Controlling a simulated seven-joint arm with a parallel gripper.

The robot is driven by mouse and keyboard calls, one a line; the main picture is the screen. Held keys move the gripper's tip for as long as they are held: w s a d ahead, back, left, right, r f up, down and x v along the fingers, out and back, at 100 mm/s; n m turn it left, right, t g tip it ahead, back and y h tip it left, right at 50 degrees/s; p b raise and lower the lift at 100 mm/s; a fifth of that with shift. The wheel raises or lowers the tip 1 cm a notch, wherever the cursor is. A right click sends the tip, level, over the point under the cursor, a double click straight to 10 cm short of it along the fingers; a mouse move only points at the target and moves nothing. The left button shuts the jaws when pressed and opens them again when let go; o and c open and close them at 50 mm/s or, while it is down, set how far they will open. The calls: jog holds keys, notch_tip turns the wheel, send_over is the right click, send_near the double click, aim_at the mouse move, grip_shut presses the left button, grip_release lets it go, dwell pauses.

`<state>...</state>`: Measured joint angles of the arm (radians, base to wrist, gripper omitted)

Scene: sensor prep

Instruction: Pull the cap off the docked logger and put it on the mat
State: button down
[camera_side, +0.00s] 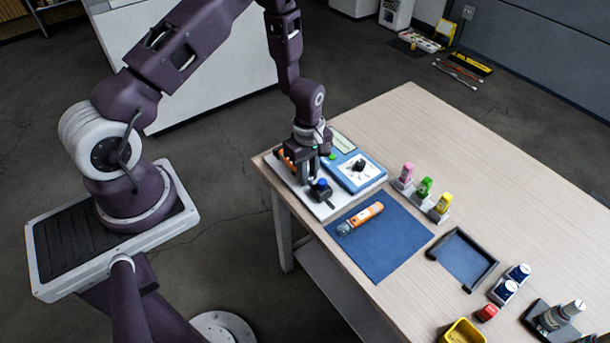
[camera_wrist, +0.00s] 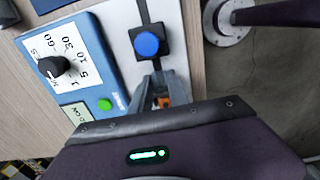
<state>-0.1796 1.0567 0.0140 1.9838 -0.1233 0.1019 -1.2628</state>
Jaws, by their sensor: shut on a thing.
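My gripper (camera_side: 309,176) is low over the white base plate (camera_side: 328,209) at the table's near left corner. In the wrist view its fingers (camera_wrist: 160,84) are closed in, with a bit of orange (camera_wrist: 163,101) between them. Whether this is the docked logger or its cap I cannot tell; the fingers hide most of it. Orange (camera_side: 285,155) also shows beside the gripper in the side view. A black block with a blue button (camera_wrist: 149,43) stands just beyond the fingertips. An orange handheld device with a grey end (camera_side: 362,218) lies on the blue mat (camera_side: 385,262).
A blue timer box with a black dial (camera_side: 359,166) stands beside the gripper. Pink, green and yellow bottles (camera_side: 424,187) stand in a rack behind the mat. A black-edged tray (camera_side: 463,262) lies right of the mat. Much of the mat is bare.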

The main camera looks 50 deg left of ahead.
jog(key=shift+d, duration=0.85)
dwell(0.4)
jog(key=shift+r, duration=2.8)
notch_tip(320, 180, up, 9)
send_over(400, 213)
notch_tip(400, 213, down, 15)
jog(key=shift+f, duration=0.15)
jog(key=shift+f, duration=0.1)
